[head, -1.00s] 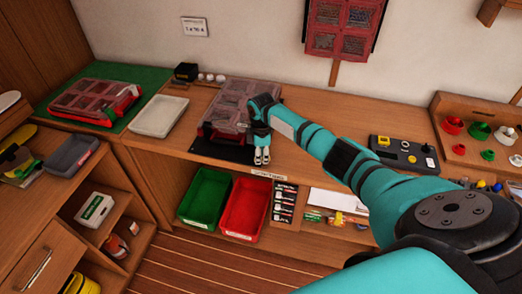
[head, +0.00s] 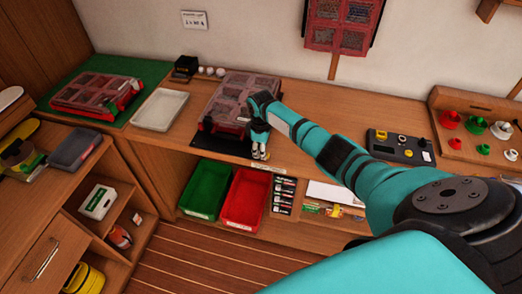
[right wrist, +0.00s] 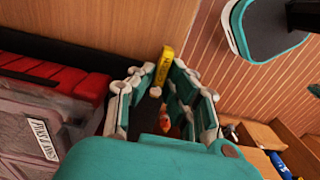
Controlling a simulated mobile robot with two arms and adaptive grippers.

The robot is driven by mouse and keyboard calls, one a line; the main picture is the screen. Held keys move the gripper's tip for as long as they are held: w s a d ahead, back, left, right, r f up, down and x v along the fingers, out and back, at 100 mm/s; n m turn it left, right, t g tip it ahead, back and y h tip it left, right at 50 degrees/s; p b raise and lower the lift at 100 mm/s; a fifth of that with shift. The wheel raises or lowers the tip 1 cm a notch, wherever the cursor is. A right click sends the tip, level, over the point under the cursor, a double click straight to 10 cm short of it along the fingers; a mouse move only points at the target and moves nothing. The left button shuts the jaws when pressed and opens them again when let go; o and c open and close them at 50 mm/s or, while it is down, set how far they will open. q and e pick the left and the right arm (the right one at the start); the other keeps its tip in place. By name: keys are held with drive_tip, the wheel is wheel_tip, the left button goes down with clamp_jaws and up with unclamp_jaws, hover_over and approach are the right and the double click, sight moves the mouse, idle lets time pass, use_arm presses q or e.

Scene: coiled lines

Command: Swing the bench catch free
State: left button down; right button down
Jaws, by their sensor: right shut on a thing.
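My right gripper (head: 260,153) is at the front edge of the bench, just in front of a clear-lidded red case (head: 228,97). In the right wrist view, its fingers (right wrist: 160,82) are around a yellow piece with dark lettering, which looks like the bench catch (right wrist: 164,64). The gripper is shut on it. In the head view the fingers mostly hide the catch. The case also shows in the right wrist view (right wrist: 45,118), beside the gripper. My left gripper is not in view.
The case stands on a black mat (head: 205,140). A white tray (head: 158,110) and a second red case (head: 95,93) on a green mat stand to the left. Green (head: 205,187) and red (head: 246,198) bins sit below the bench. A control box (head: 400,146) lies to the right.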

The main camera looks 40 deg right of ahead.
drive_tip(key=c, duration=1.4)
unclamp_jaws()
drive_tip(key=shift+o, duration=0.2)
wheel_tip(320, 180, up, 12)
